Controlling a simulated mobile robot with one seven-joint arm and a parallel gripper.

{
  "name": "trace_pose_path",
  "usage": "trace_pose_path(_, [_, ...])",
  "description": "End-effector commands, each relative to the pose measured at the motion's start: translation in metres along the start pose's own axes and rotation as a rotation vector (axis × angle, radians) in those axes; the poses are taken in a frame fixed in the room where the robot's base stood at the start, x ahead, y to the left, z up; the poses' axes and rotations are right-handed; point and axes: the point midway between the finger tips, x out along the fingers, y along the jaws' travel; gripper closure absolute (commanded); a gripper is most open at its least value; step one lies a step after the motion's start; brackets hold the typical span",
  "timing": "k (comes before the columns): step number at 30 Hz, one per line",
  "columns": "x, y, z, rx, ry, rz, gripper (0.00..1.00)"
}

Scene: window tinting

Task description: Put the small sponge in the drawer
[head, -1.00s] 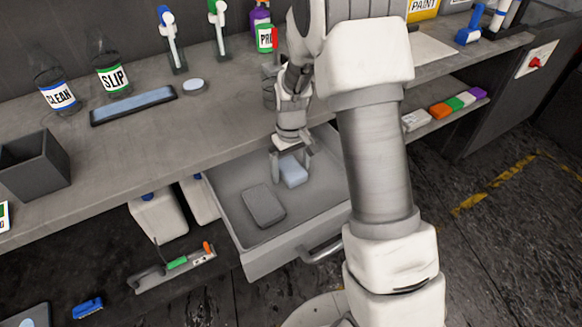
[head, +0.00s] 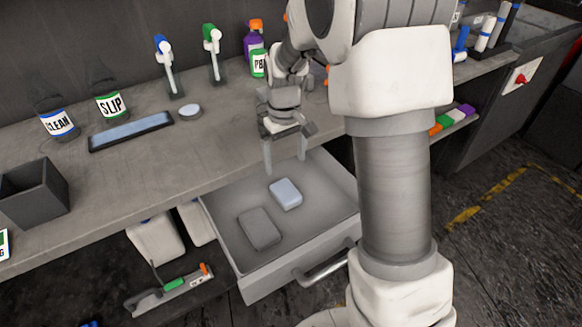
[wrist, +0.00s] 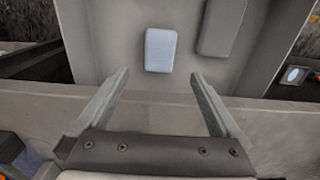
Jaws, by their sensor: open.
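The small light-blue sponge (head: 286,193) lies flat inside the open drawer (head: 322,238), toward its back right. It also shows in the wrist view (wrist: 160,50), beyond my fingertips and apart from them. A dark grey block (head: 260,229) lies in the drawer to the left of the sponge and nearer the front. My gripper (head: 285,170) is open and empty, above the back edge of the drawer. In the wrist view its two fingers (wrist: 158,76) are spread wide with nothing between them.
The drawer is pulled out under the grey workbench (head: 150,165). On the bench are the CLEAN bottle (head: 58,122), the SLIP bottle (head: 111,104), a blue-topped tray (head: 131,131), a round pale disc (head: 190,111) and a dark bin (head: 35,190). A bar handle (head: 325,268) sticks out in front.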

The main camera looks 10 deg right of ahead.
Motion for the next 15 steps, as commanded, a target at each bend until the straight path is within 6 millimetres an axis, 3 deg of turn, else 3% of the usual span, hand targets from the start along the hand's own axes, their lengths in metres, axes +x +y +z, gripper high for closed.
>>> trace_pose_path(5, [-0.033, -0.003, 0.014, 0.027, 0.045, 0.009, 0.0])
trace_pose_path(15, [-0.122, -0.02, 0.087, 0.133, 0.211, 0.038, 0.0])
